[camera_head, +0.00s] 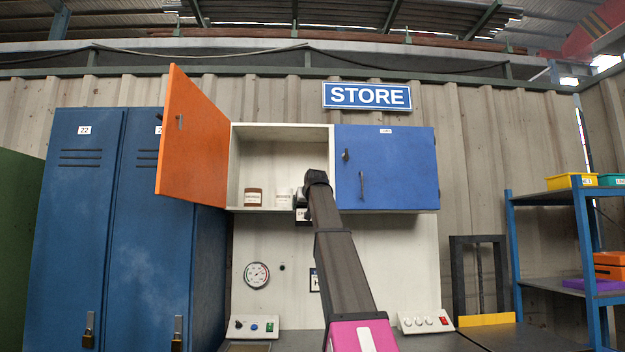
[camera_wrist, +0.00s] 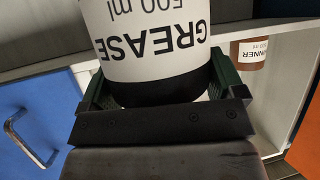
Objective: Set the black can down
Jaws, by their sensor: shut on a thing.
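The black can, with a white label reading GREASE 500 ml (camera_wrist: 150,45), fills the middle of the wrist view, which shows it upside down. My gripper (camera_wrist: 162,88) is shut on it, a green-edged finger at each side. In the head view my gripper (camera_head: 303,198) is at the front of the open cabinet (camera_head: 233,170), near its bottom edge, partly hidden by my arm. A small dark and white patch there seems to be the held can. I cannot tell whether the can touches the shelf.
A brown can (camera_head: 253,197) stands on the cabinet shelf at left; it also shows in the wrist view (camera_wrist: 250,52). A white-labelled can (camera_head: 284,199) stands beside the gripper. The orange door (camera_head: 193,135) is open; the blue door (camera_head: 387,168) is shut.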

